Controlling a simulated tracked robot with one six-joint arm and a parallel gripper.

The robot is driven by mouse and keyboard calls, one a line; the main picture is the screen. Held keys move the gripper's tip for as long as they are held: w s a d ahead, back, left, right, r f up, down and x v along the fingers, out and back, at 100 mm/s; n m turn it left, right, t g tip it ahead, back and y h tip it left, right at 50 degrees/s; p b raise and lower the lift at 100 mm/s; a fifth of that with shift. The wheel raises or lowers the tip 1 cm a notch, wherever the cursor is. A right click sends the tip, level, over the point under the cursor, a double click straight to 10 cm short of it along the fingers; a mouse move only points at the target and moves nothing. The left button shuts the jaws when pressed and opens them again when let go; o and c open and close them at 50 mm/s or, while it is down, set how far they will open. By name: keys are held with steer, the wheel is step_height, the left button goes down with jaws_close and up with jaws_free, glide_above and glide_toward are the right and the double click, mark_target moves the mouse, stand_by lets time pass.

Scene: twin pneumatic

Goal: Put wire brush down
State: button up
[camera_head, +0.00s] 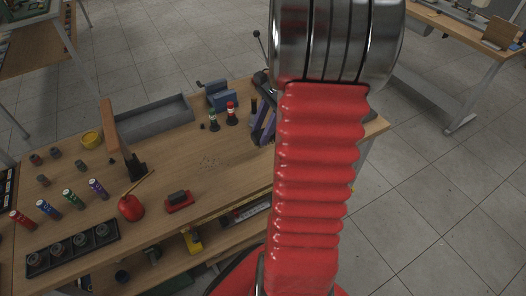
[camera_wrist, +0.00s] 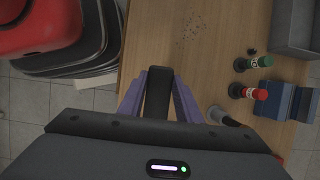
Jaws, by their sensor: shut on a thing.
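My gripper (camera_wrist: 159,80) has purple fingers and is shut on a dark, narrow thing, taken to be the wire brush (camera_wrist: 158,95). Only its dark upper face shows between the fingers; bristles are not visible. In the head view my gripper (camera_head: 263,127) is at the right part of the wooden workbench (camera_head: 235,180), partly hidden behind my red arm. The brush cannot be made out there. Whether it touches the bench cannot be told.
Dark specks (camera_head: 210,162) lie on otherwise bare wood left of my gripper. Red (camera_head: 231,114) and green (camera_head: 213,119) capped items and a blue vise (camera_head: 222,98) stand close behind.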

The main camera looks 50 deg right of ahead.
steer(key=shift+f, duration=2.15)
steer(key=shift+f, duration=1.9)
steer(key=o, duration=1)
steer(key=v, duration=1.2)
